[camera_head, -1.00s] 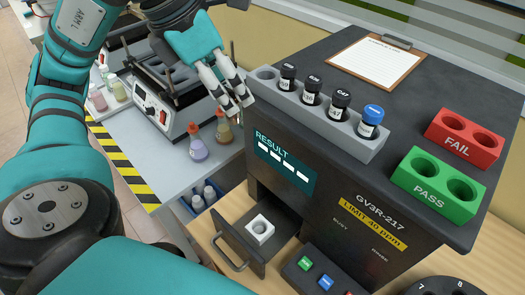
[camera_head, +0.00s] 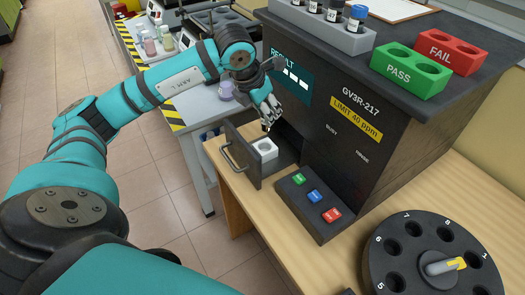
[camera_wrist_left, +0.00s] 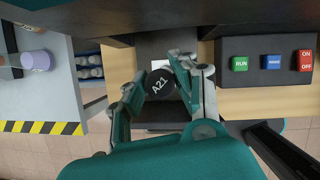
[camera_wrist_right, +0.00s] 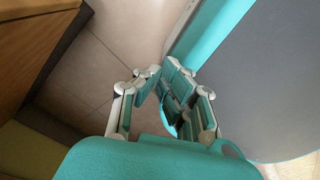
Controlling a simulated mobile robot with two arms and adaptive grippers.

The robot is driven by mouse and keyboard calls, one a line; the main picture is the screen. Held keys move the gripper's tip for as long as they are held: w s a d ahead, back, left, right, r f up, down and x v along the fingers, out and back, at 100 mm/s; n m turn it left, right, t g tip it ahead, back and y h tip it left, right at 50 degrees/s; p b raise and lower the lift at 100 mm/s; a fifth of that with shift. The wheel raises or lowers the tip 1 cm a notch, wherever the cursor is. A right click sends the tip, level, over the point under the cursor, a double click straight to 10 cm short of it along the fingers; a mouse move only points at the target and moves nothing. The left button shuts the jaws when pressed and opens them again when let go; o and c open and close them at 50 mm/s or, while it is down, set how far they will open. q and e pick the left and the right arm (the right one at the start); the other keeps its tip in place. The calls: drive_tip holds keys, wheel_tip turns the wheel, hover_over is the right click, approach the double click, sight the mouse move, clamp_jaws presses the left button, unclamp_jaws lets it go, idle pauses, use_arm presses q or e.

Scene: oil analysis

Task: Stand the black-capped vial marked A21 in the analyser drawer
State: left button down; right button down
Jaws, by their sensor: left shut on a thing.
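The vial marked A21 (camera_wrist_left: 160,84) shows its black cap from above in the left wrist view. My left gripper (camera_head: 267,125) is shut on it, one finger on each side of the cap. The analyser drawer (camera_head: 243,158) is pulled out, with a white square holder (camera_head: 263,149) in it. The gripper is just above the holder's back edge in the head view. The vial's lower part is hidden, so I cannot tell whether it touches the holder. My right gripper (camera_wrist_right: 162,72) is near the floor with fingertips close together; no object shows between them.
The analyser body (camera_head: 350,120) rises right behind the drawer. Its buttons (camera_head: 313,196) are right of the drawer. A grey vial rack (camera_head: 320,37) and PASS (camera_head: 410,75) and FAIL (camera_head: 450,55) blocks stand on top. A round carousel (camera_head: 425,270) is at the lower right.

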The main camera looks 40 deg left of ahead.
sight(262, 131)
use_arm(q)
drive_tip(key=f, duration=0.5)
drive_tip(key=shift+w+a, duration=0.1)
drive_tip(key=shift+a, duration=0.1)
drive_tip(key=shift+f, duration=2.1)
drive_tip(key=shift+d, duration=0.1)
drive_tip(key=shift+f, duration=0.15)
drive_tip(key=c, duration=1)
unclamp_jaws()
drive_tip(key=shift+c, duration=0.2)
drive_tip(key=shift+r, duration=0.5)
drive_tip(key=v, duration=1.1)
drive_tip(key=shift+r, duration=0.2)
